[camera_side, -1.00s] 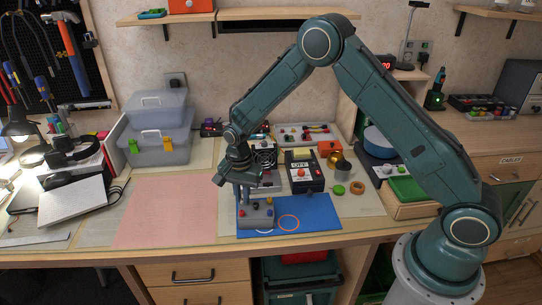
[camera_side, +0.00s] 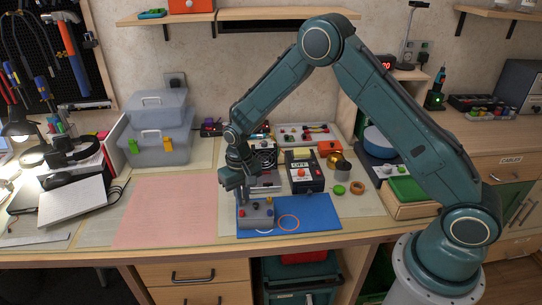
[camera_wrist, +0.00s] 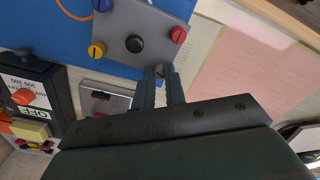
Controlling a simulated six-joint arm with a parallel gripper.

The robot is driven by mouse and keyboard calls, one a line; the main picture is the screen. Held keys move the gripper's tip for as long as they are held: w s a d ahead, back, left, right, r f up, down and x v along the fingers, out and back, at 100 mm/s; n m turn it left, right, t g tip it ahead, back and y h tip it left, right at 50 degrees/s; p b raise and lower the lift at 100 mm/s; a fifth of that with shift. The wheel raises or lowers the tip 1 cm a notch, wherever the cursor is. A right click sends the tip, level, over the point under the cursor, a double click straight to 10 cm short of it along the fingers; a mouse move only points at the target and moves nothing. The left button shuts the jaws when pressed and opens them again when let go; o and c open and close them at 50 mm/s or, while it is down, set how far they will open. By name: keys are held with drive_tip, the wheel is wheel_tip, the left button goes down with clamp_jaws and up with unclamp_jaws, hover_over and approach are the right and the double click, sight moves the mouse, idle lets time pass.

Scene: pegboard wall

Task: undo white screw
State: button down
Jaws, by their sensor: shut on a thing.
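A grey block (camera_side: 257,216) with coloured screw heads sits on a blue mat (camera_side: 318,212). In the wrist view the block (camera_wrist: 143,20) shows a yellow head (camera_wrist: 96,50), a red head (camera_wrist: 178,35), a black head (camera_wrist: 134,44) in the middle and part of a blue head (camera_wrist: 102,5). My gripper (camera_side: 242,203) points down at the block's back left corner. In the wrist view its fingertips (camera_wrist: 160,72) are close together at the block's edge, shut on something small. The white screw is not clearly visible; the fingers hide that corner.
A black box with an OFF label (camera_side: 304,175) and a grey panel (camera_side: 264,182) stand behind the block. A green disc (camera_side: 338,190) and an orange ring (camera_side: 357,188) lie to the right. A pink sheet (camera_side: 167,210) to the left is clear.

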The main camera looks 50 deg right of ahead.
drive_tip(key=n, duration=0.5)
drive_tip(key=shift+n, duration=0.3)
drive_tip(key=n, duration=1.6)
drive_tip(key=c, duration=1.4)
unclamp_jaws()
drive_tip(key=shift+c, duration=0.2)
drive_tip(key=shift+r, duration=0.1)
